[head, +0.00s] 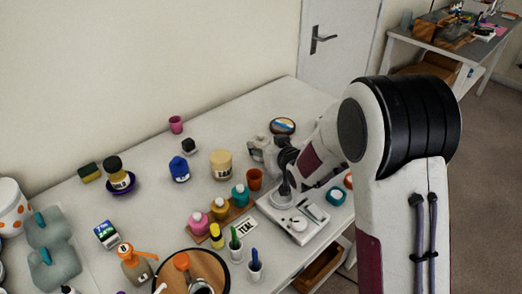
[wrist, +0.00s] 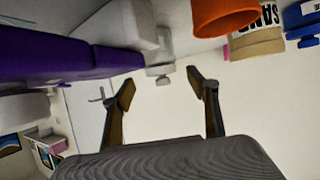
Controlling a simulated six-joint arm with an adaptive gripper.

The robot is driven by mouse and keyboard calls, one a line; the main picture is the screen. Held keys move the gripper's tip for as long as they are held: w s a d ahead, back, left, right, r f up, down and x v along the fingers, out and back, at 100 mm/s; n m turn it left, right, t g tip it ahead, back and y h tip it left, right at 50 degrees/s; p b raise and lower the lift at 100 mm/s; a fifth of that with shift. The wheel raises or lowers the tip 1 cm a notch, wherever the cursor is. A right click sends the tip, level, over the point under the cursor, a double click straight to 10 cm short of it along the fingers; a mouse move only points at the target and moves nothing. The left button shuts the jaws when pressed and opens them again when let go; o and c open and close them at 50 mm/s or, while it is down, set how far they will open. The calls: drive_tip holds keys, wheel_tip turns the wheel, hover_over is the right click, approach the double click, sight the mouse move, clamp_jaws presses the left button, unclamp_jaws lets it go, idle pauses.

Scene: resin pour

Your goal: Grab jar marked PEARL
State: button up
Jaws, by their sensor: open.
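No label reading PEARL can be made out in either view. My gripper (wrist: 161,88) is open in the wrist view, with its two dark fingers apart and nothing held between them. In the head view my gripper (head: 258,150) is low over the back right of the table, partly hidden by my arm. A tan jar (head: 221,164) stands to its left; in the wrist view this jar (wrist: 262,38) shows the letters SAND, upside down. A pale grey object (wrist: 159,69) lies beyond the fingers in the wrist view; I cannot tell what it is.
An orange cup (head: 254,179) stands close to my gripper, also in the wrist view (wrist: 222,14). A blue bottle (head: 179,169), a small dark jar (head: 188,146) and a round tin (head: 283,126) stand nearby.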

sight(262, 140)
drive_tip(key=shift+x, duration=2.65)
drive_tip(key=shift+r, duration=0.1)
clamp_jaws()
